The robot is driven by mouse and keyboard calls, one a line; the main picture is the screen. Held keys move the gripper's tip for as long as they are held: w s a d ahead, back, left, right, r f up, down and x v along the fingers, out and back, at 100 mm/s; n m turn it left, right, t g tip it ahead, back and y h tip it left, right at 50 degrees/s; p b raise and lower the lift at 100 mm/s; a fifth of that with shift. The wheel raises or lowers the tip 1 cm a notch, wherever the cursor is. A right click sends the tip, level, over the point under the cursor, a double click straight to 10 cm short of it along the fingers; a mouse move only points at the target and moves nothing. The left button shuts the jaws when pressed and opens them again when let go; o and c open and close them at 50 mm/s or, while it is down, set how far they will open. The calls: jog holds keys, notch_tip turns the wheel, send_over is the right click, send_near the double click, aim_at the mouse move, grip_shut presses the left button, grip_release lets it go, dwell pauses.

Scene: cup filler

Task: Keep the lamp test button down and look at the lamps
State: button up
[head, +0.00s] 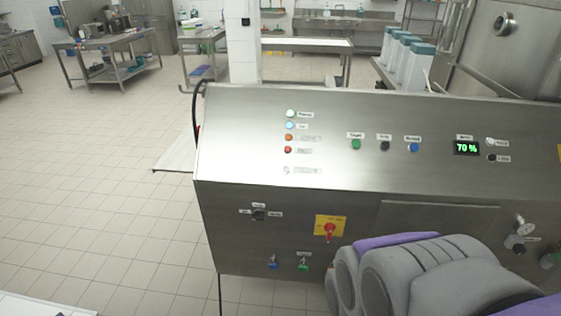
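The sloped steel panel (240,150) of the machine carries a column of lamps at its left. The top lamp (290,113) is pale green-white and looks lit. The second lamp (290,126) is bright pale blue and looks lit. An orange lamp (289,137) and a red lamp (288,150) below look darker. A green button (355,144), a black button (385,146) and a blue button (413,147) stand in a row. Their labels are too small to read, so I cannot tell which is the lamp test button. My gripper is not in view.
A display (467,147) reads 70 %, with small white (490,142) and black (492,157) controls beside it. Below are a red rotary switch (329,231) on a yellow plate and a black selector (259,215). Grey and purple parts of mine cover the lower right. Tiled floor (100,210) is clear at left.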

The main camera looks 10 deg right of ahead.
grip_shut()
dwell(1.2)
